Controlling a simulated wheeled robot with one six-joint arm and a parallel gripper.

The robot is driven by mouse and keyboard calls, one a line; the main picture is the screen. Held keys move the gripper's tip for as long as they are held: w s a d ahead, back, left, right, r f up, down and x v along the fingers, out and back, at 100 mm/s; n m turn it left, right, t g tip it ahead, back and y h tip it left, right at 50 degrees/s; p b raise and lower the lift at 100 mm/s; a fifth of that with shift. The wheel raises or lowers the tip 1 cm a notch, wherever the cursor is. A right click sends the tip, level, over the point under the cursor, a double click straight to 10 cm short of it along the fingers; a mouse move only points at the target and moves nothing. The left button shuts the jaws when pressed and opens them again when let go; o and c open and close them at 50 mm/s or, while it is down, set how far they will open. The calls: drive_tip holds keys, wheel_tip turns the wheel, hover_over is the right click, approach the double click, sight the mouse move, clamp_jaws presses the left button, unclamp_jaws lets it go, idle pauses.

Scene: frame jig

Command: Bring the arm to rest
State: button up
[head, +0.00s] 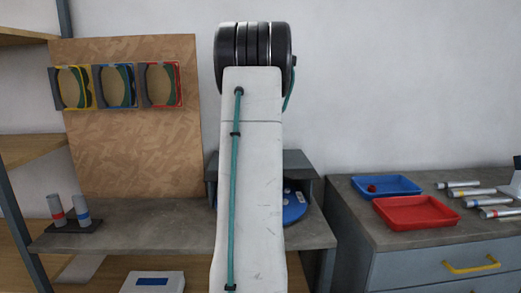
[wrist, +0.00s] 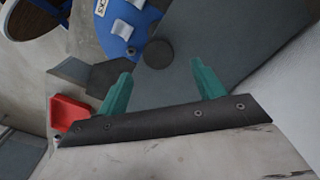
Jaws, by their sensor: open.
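My gripper (wrist: 161,72) shows in the wrist view with its two teal fingers spread wide apart and nothing between them. Beyond the fingers is a dark grey panel, with a blue round part (wrist: 128,28) bearing white blocks up and to the left. In the head view my white arm stands upright in the middle, and the gripper itself is hidden. A blue round part (head: 294,207) sits in a grey holder (head: 299,163) on the bench, partly covered by my arm.
A workbench (head: 140,222) carries a stand with two cylinders (head: 68,212). A board with three coloured frames (head: 120,86) leans on the wall. At right, a cabinet holds a blue tray (head: 400,185), a red tray (head: 415,212) and several metal cylinders (head: 495,201).

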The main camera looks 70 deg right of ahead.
drive_tip(key=shift+r, duration=0.55)
drive_tip(key=f, duration=0.1)
drive_tip(key=a+f+n, duration=0.2)
drive_tip(key=shift+s+a+f+y, duration=0.15)
drive_tip(key=shift+s+f+y, duration=0.05)
drive_tip(key=shift+s+y, duration=0.1)
drive_tip(key=w+a+n, duration=0.3)
drive_tip(key=a, duration=0.7)
drive_tip(key=w+a+f+n, duration=0.1)
drive_tip(key=w+a+n, duration=0.25)
drive_tip(key=a, duration=0.65)
drive_tip(key=w+a+n, duration=0.2)
drive_tip(key=a+n, duration=0.1)
drive_tip(key=a, duration=0.7)
drive_tip(key=s+a+f+n, duration=0.1)
drive_tip(key=s+a+n, duration=0.1)
drive_tip(key=a, duration=0.6)
drive_tip(key=s+a+f+n+t, duration=0.1)
drive_tip(key=s+a+n, duration=0.2)
drive_tip(key=a, duration=0.6)
drive_tip(key=s+a+f+n, duration=0.1)
drive_tip(key=s+a+n, duration=0.2)
drive_tip(key=a+n, duration=0.3)
drive_tip(key=a, duration=0.3)
drive_tip(key=shift+a+f, duration=0.25)
drive_tip(key=shift+f, duration=0.1)
